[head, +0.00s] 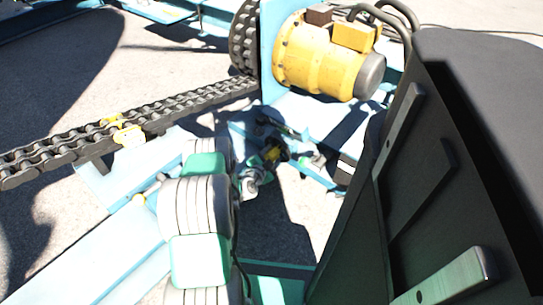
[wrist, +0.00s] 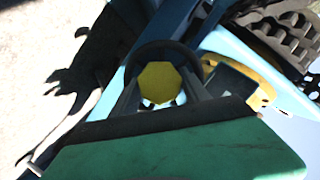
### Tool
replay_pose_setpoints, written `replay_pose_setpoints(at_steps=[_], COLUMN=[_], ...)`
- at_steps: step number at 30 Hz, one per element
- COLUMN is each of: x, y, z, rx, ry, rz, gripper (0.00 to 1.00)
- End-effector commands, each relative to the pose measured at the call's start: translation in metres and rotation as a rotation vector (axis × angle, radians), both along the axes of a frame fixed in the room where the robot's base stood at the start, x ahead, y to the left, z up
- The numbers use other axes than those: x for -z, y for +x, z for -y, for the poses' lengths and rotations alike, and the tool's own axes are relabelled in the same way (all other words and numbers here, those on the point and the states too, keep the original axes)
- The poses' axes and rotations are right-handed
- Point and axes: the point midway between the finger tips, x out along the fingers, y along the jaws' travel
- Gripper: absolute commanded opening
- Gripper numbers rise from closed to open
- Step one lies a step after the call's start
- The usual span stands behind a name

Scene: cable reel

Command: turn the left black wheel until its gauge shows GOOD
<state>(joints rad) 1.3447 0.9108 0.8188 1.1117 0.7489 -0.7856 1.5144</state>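In the wrist view a dark curved rim, which looks like a black wheel (wrist: 165,46), arches behind a yellow eight-sided piece (wrist: 157,83). My gripper (wrist: 163,78) has its two dark fingers apart, one on each side of the yellow piece. I cannot tell whether the fingers touch the rim or press on it. In the head view my gripper (head: 272,150) is small and partly in shadow, low among light blue frame parts. The wheel cannot be made out clearly there. No gauge face can be read in either view.
A heavy chain (head: 190,103) runs across the left of the head view, with a yellow link piece (head: 127,132) on it. A yellow motor (head: 318,60) stands behind my gripper. Light blue beams (head: 100,255) surround the spot. A large black panel (head: 440,190) fills the right.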

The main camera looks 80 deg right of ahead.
Motion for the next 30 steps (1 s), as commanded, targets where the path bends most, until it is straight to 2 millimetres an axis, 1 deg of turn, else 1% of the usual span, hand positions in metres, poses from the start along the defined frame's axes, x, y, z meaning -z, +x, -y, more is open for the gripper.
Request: replay_pose_setpoints(at_steps=[1, 6, 14, 17, 24, 27, 30], x=[0.000, 0.000, -0.002, -0.007, -0.020, -0.023, -0.023], y=[0.000, 0.001, 0.003, 0.006, 0.020, 0.022, 0.022], z=[0.000, 0.000, -0.002, -0.013, -0.058, -0.068, -0.072], rx=[0.000, -0.003, -0.003, -0.005, -0.005, -0.003, -0.001], ry=[0.000, 0.000, 0.000, 0.002, 0.002, 0.002, 0.000], rz=[0.000, 0.001, 0.001, 0.000, -0.001, -0.001, 0.000], gripper=[0.58, 0.71, 0.71, 0.71, 0.71, 0.71, 0.71])
